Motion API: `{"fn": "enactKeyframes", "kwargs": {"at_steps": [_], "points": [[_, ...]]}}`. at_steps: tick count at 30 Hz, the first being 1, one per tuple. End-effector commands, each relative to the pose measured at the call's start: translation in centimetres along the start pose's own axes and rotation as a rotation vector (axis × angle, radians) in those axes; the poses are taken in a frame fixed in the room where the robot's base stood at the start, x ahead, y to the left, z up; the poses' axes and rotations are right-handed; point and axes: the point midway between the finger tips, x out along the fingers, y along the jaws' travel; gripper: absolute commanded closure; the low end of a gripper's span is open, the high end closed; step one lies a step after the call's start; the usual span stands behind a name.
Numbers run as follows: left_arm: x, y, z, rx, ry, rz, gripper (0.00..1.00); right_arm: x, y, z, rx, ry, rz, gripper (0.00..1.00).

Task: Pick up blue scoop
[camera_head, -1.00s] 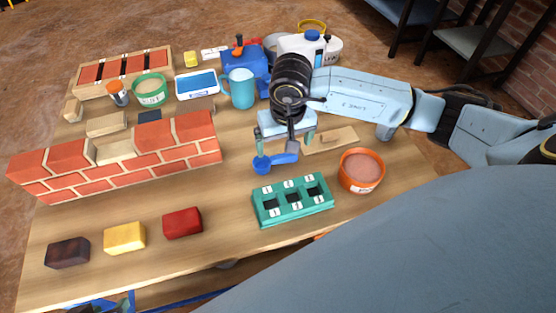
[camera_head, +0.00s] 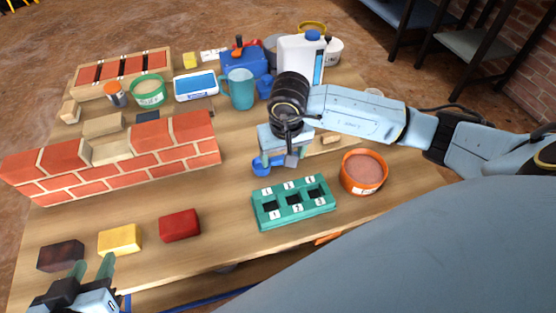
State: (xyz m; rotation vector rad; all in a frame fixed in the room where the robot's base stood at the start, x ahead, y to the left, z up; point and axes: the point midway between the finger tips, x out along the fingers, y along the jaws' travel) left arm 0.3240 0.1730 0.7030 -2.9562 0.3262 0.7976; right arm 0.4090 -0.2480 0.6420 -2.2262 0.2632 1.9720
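The blue scoop (camera_head: 262,168) lies on the wooden table, between the brick wall and the green numbered block. Its round cup shows, but its handle is mostly hidden by my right gripper (camera_head: 280,158). The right gripper is low, right at the scoop, with its fingers partly hidden, so I cannot tell whether they grip the handle. My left gripper (camera_head: 92,268) is at the lower left by the table's front edge, with its green-tipped fingers apart and nothing between them.
The green numbered block (camera_head: 293,203) and an orange bowl of brown powder (camera_head: 363,172) are close by. The brick wall (camera_head: 115,160) stands left. Red (camera_head: 180,225), yellow (camera_head: 120,240) and dark (camera_head: 61,256) bricks lie in front. A blue pitcher (camera_head: 239,89) and white jug (camera_head: 300,60) stand behind.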

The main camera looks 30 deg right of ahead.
Motion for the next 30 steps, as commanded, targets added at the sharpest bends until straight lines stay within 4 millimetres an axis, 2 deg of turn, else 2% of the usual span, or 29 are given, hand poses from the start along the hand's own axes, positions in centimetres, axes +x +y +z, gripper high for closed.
{"fn": "enactKeyframes", "kwargs": {"at_steps": [1, 5, 15, 23, 30], "points": [[0.0, 0.0, 0.0, 0.000, 0.000, 0.000, 0.64, 0.0, 0.0, 0.0, 0.000, 0.000, 0.000, 0.34], [0.0, 0.0, 0.0, 0.000, -0.001, 0.000, 0.64, 0.0, 0.0, 0.0, 0.000, 0.000, 0.000, 0.51], [-0.1, -0.1, 0.4, 0.000, -0.027, -0.002, 0.64, -0.5, 0.0, -0.1, 0.000, 0.001, 0.000, 0.52], [-1.6, -0.9, 4.6, -0.006, -0.276, -0.023, 0.64, -3.4, 0.0, -0.5, 0.000, 0.003, -0.001, 0.52], [-4.3, -1.7, 8.8, -0.015, -0.545, -0.044, 0.64, -6.6, 0.0, -0.9, 0.000, 0.003, 0.000, 0.52]]}}
